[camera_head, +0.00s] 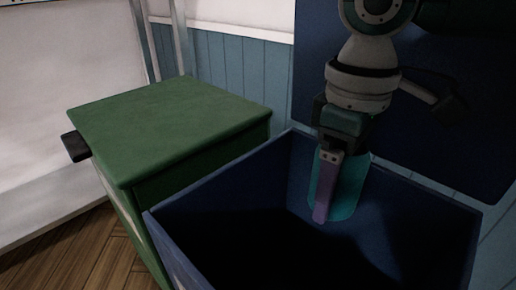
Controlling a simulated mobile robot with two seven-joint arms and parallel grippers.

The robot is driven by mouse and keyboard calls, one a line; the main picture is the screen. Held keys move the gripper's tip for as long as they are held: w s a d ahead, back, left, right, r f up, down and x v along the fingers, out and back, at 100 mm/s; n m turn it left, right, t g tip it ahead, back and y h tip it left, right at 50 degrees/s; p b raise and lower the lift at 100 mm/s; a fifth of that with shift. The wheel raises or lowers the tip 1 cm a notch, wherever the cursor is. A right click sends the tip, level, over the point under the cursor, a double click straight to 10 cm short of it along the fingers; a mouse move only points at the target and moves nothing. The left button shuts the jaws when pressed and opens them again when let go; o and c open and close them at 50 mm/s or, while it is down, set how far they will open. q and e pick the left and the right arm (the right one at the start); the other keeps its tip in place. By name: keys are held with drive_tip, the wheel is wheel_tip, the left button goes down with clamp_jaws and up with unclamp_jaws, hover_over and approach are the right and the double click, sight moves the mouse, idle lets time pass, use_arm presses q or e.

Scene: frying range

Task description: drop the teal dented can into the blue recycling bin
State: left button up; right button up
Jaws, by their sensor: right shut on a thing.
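The teal can (348,190) hangs below my right gripper (335,188), which is shut on it. One purple finger lies across the can's near side; any dent is hard to make out. The can is over the open mouth of the blue recycling bin (220,192), toward its back wall in the picture. The inside of the bin is dark, and its floor cannot be made out. My left gripper is not in view.
A green bin (170,125) with a closed lid and a dark handle (75,146) stands just left of the blue bin. The blue bin's raised lid (420,135) stands behind my right arm. Wooden floor (85,255) shows at the lower left.

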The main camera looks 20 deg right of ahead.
drive_tip(key=o, duration=1.2)
wheel_tip(320, 180, up, 10)
drive_tip(key=p, duration=0.5)
